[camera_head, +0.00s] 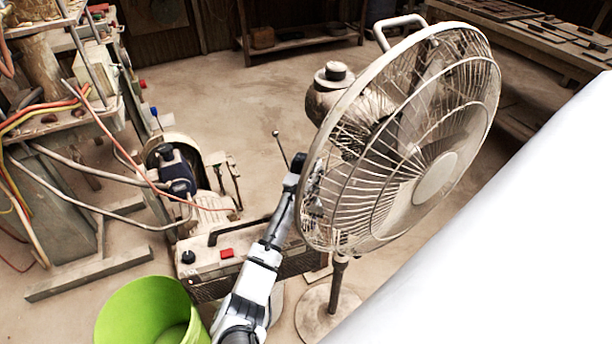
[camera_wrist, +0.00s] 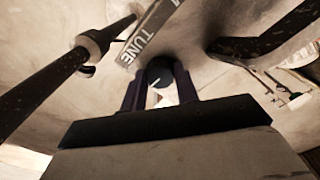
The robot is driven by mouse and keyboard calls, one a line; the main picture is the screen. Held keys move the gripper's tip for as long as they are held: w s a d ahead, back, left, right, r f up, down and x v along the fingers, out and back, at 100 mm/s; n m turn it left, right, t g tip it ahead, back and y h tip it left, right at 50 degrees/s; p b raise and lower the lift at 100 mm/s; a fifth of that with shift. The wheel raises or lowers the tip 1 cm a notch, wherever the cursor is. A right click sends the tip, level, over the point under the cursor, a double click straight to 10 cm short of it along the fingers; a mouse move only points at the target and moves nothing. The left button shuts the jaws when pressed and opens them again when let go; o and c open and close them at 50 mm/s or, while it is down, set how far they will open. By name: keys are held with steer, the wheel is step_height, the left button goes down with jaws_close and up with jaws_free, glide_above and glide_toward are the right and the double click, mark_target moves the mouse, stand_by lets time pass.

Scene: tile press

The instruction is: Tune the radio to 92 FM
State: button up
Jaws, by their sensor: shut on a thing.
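The radio (camera_head: 208,266) is a dusty box with a dark carry handle, a red button and a black knob on its top left, seen in the head view. My arm covers its right part there. In the wrist view, a "TUNE" label (camera_wrist: 149,37) lies just beyond a round dark knob (camera_wrist: 160,72). My gripper (camera_wrist: 160,82) has one dark finger on each side of this knob and is shut on it. A small light mark shows on the knob. No frequency scale or number is readable. In the head view my fingertips cannot be made out.
A large standing fan (camera_head: 435,180) is close on the right of my arm, its cage near my arm's end. A green bucket (camera_head: 125,310) stands at the front left. A machine with hoses (camera_head: 50,195) is at the left. Open floor lies behind.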

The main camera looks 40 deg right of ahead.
steer(key=shift+r+p, duration=0.2)
steer(key=shift+p, duration=0.1)
steer(key=shift+r+n+p, duration=0.1)
steer(key=shift+n+p, duration=0.6)
steer(key=shift+p, duration=0.3)
steer(key=n+p, duration=0.2)
steer(key=p, duration=0.1)
steer(key=shift+n, duration=0.3)
steer(key=n+p, duration=0.3)
steer(key=shift+p, duration=0.35)
steer(key=shift+f+n+p, duration=0.25)
steer(key=shift+n+p, duration=0.7)
steer(key=shift+n, duration=0.75)
steer(key=o, duration=1)
